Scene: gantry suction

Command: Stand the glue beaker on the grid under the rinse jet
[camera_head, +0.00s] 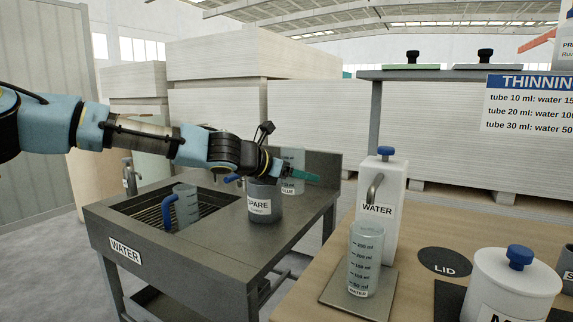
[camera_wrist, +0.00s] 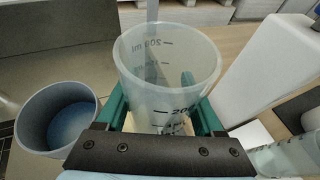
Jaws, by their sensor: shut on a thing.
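The glue beaker (camera_head: 293,160) is clear, with a graduated scale and a partly hidden label. My gripper (camera_head: 290,172), with green fingers, is shut on it beyond the grey spare pot. The wrist view shows the beaker (camera_wrist: 168,75) upright between the two fingers (camera_wrist: 160,108). The grid (camera_head: 145,210) lies in a recess at the bench's left.
The grey spare pot (camera_head: 264,205) stands close to my gripper; it also shows in the wrist view (camera_wrist: 40,125). A raised back panel (camera_head: 322,165) edges the dark bench (camera_head: 215,245). On the wooden table are a white water dispenser (camera_head: 380,225) and a water beaker (camera_head: 365,262).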

